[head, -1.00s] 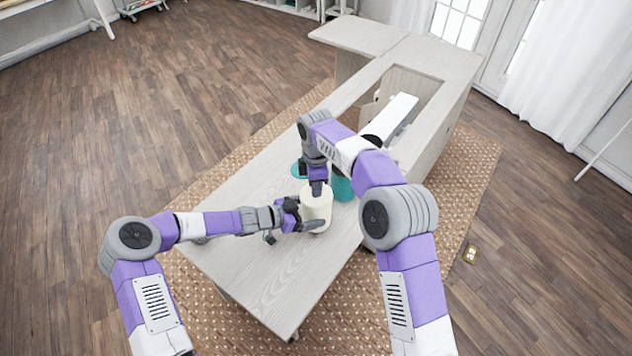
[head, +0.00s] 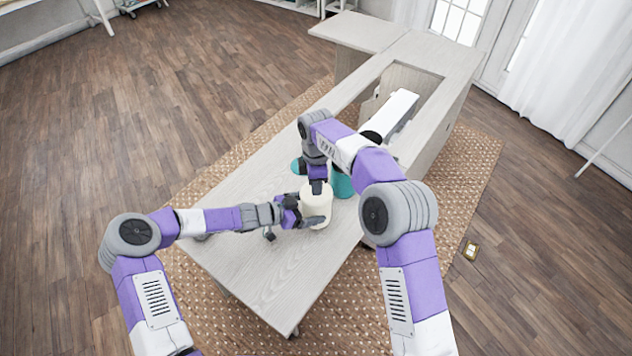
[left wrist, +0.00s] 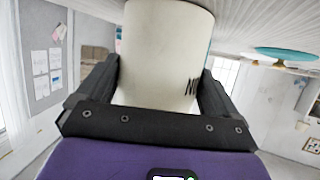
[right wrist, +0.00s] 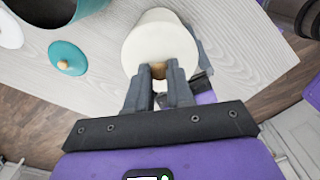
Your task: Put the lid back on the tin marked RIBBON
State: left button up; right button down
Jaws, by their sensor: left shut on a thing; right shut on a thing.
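A cream tin (head: 315,210) stands upright on the table. My left gripper (left wrist: 160,85) is shut around its side. Dark letters, partly cut off, show on the tin in the left wrist view; I cannot read the whole word. My right gripper (right wrist: 160,80) is above the tin, shut on the small wooden knob of the cream lid (right wrist: 158,45). The lid lies at the tin's top; whether it is fully seated I cannot tell. The fingers hide most of the knob.
A teal tin (head: 341,184), open at the top, stands close behind the cream tin. A teal lid with a wooden knob (right wrist: 68,58) lies on the table beside it. A white sewing machine (head: 396,112) sits in the cabinet opening. The table's front end (head: 270,290) is clear.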

jog(key=shift+f, duration=0.1)
jog(key=c, duration=0.9)
grip_release()
notch_tip(320, 180, up, 12)
jog(key=shift+f, duration=0.1)
pick_arm(q)
jog(key=o, duration=1.1)
jog(key=shift+o, duration=0.2)
jog(key=shift+p+v, duration=0.75)
jog(key=shift+v, duration=3.05)
jog(key=shift+s, duration=0.1)
pick_arm(e)
jog(key=shift+r, duration=0.8)
